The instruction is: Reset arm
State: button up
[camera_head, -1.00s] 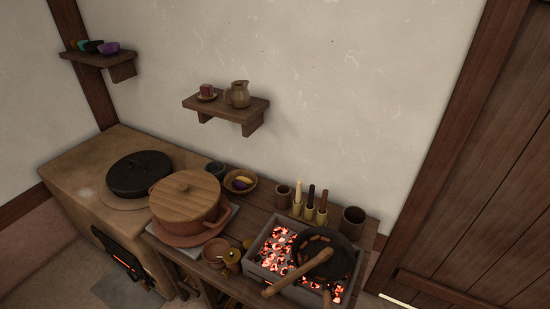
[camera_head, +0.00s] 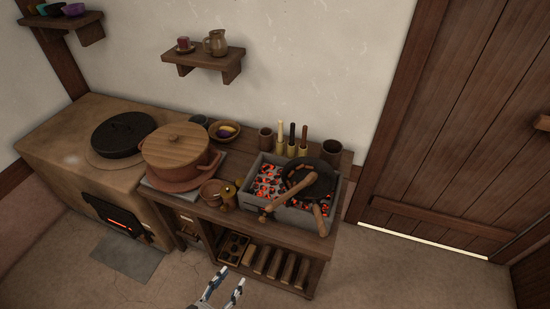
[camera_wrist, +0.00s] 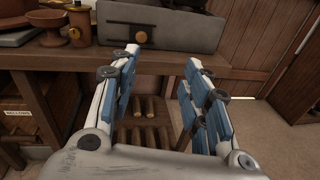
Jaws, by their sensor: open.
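My gripper (camera_head: 226,287) shows at the bottom edge of the head view, in front of the wooden table (camera_head: 240,212). In the wrist view my gripper (camera_wrist: 160,62) has its two blue-padded fingers spread wide apart, with nothing between them. It is open and empty. Its fingers point toward the front of the table and the grey brazier (camera_wrist: 165,22), and they appear apart from both. The rest of my arm is out of the head view.
A dark pan (camera_head: 308,178) sits on the brazier (camera_head: 290,217) over glowing coals. A lidded pot (camera_head: 175,146) stands left of it, and a clay stove (camera_head: 60,140) farther left. The lower shelf (camera_head: 300,287) holds several logs. Floor at the right (camera_head: 400,270) is clear.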

jog(key=w+d+r+m+g, duration=0.2)
jog(key=d+r+m+g, duration=0.25)
jog(key=r, duration=0.45)
jog(key=w+d+r+m+g+h, duration=0.1)
jog(key=w+d+r+m+g, duration=0.1)
jog(key=d+r+m+g, duration=0.45)
jog(key=w+d+r+m+g, duration=0.2)
jog(key=r+m, duration=0.2)
jog(key=r, duration=0.6)
jog(key=s+d+r+m+t+y, duration=0.3)
jog(key=s+d+r+m+y, duration=0.6)
jog(key=s+d+r+m, duration=0.5)
notch_tip(320, 180, up, 3)
jog(key=shift+s+d+r+y, duration=0.1)
jog(key=shift+s+d+y, duration=0.2)
jog(key=shift+s, duration=0.1)
